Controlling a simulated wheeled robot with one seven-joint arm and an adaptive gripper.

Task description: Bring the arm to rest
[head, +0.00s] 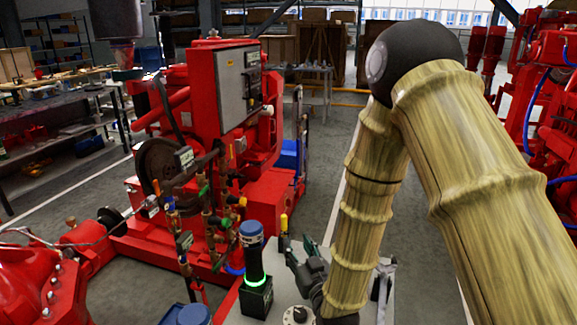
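My arm, with a bamboo-like surface and a dark round elbow, fills the right half of the head view. It bends at the elbow and its forearm comes down toward a grey flat top (231,310) at the bottom. My gripper (296,240) is at the end, low over this top, with its dark fingers pointing away from me. The fingers look spread apart, and I see nothing held between them. A small yellow-tipped upright piece (284,224) shows just beyond the left finger; I cannot tell whether they touch.
A black post with a blue cap and glowing green ring (255,262) stands left of my gripper. The red diesel pumpset (205,95) with its grey control panel stands ahead left. More red machinery (555,120) is at right. A workbench (60,108) is at left. Grey floor lies between.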

